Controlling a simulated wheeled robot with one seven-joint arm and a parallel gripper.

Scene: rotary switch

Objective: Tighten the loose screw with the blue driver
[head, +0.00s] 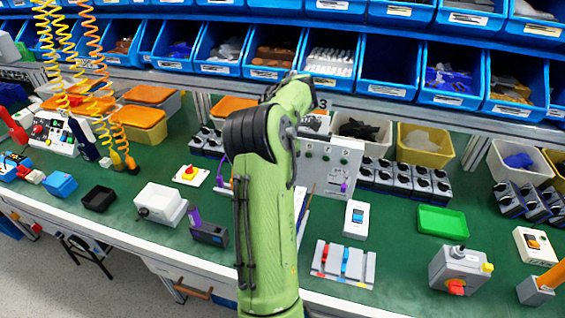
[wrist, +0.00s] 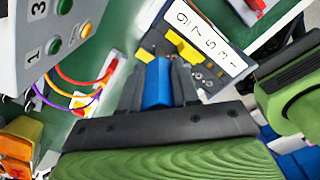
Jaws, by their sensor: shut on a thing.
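In the wrist view, my gripper (wrist: 158,88) has its dark fingers closed on a blue piece (wrist: 158,80), which looks like the handle of the blue driver. The fingers are on both sides of it. Beyond the fingertips is a dark block with yellow parts (wrist: 184,46) and small round metal spots (wrist: 209,68) that may be screws. I cannot tell which one is loose. The driver's tip is hidden, so contact with a screw cannot be seen. In the head view my green arm hides the gripper and the driver.
Blue bins (head: 387,68) hang above the green bench (head: 400,232). A green tray (head: 442,220) sits right.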

